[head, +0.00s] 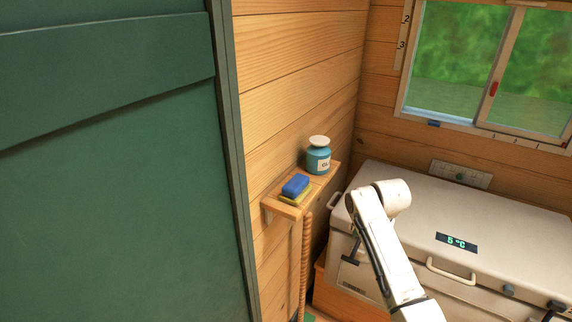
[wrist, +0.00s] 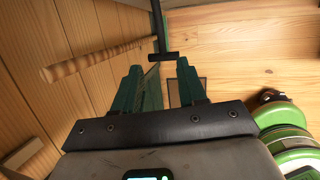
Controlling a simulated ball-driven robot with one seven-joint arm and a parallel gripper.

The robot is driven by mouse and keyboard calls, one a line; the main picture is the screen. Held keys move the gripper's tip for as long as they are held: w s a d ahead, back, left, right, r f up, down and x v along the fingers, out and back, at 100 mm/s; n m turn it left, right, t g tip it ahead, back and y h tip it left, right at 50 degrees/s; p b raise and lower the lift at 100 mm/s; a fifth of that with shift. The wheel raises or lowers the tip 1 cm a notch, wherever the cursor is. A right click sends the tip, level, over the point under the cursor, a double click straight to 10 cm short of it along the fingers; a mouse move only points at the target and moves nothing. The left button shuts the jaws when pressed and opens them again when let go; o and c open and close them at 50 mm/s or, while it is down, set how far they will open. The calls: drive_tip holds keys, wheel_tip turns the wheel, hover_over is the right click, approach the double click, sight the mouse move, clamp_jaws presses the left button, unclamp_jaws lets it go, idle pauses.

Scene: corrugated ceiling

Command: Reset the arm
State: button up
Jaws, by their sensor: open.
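My gripper (wrist: 162,80) shows in the wrist view with its two green fingers apart and nothing between them. Past the fingers are wood planks and a dark bar with a T-shaped end (wrist: 163,57). In the head view my white arm is bent, its joint raised in front of a white chest freezer (head: 480,218). My gripper itself cannot be made out in the head view.
A small wooden shelf (head: 272,206) on the wall holds a blue and yellow sponge (head: 297,186) and a blue jar (head: 318,160). A green panel (head: 110,180) fills the left. In the wrist view, a wooden rod (wrist: 95,60) is left and green round objects (wrist: 285,135) are right.

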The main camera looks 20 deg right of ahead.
drive_tip(key=s+a+f+m+g+y, duration=0.1)
drive_tip(key=s+a+f+m, duration=0.3)
drive_tip(key=s+a+m, duration=0.3)
drive_tip(key=s+a+f+m, duration=0.4)
drive_tip(key=s+a+f, duration=0.15)
drive_tip(key=s, duration=0.35)
drive_tip(key=s+a+r+m, duration=0.1)
drive_tip(key=s+m, duration=0.6)
drive_tip(key=s, duration=0.5)
drive_tip(key=s+a+r+m+g, duration=0.1)
drive_tip(key=s+m, duration=0.7)
drive_tip(key=s, duration=0.4)
drive_tip(key=shift+a+r+m+g, duration=0.3)
drive_tip(key=shift+a+r, duration=0.05)
drive_tip(key=shift+w, duration=0.1)
